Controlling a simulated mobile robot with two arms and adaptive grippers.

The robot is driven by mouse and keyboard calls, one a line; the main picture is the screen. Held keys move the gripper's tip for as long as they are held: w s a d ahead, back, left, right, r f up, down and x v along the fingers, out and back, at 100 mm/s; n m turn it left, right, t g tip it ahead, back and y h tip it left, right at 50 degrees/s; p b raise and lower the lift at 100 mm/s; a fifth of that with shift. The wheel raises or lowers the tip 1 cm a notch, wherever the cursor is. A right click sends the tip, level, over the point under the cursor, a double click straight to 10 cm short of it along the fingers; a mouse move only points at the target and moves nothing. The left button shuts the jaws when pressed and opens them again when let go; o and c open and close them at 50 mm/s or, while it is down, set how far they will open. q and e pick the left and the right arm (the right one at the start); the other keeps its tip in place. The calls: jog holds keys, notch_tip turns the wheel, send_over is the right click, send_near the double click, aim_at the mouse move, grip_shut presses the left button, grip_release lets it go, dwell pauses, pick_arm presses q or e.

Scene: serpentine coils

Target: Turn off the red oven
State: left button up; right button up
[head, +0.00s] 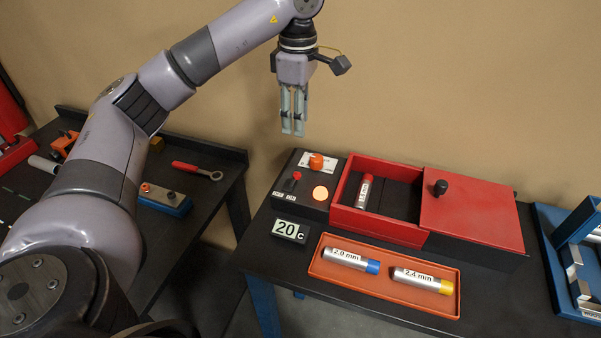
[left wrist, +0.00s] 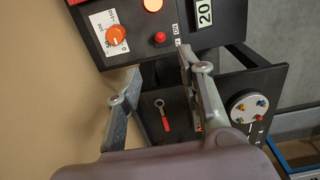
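The red oven (head: 385,232) stands on the right table with its red lid (head: 470,208) to the right, leaving the chamber partly open. A silver cylinder with a red end (head: 364,192) lies inside. The black control panel (head: 283,208) has an orange knob (head: 316,161), a small red switch (head: 297,176) and a pale orange lamp (head: 320,193). The switch also shows in the left wrist view (left wrist: 160,38), beside an ON label. My left gripper (head: 292,132) hangs fingers down above and behind the panel, empty; the wrist view shows its fingers apart. My right gripper is out of view.
A display (head: 290,229) reads 20 C. An orange tray (head: 375,297) holds cylinders marked 2.0 mm (head: 348,259) and 2.4 mm (head: 422,279). A blue fixture (head: 575,240) stands at right. A red-handled wrench (head: 195,171) lies on the left table; a gap separates the tables.

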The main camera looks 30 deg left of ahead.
pick_arm(q)
send_near(299, 174)
notch_tip(299, 174, down, 9)
jog(key=p, duration=0.2)
jog(key=shift+f+p, duration=0.1)
jog(key=shift+p, duration=0.2)
jog(key=shift+f, duration=0.5)
jog(key=shift+c, duration=0.6)
grip_shut()
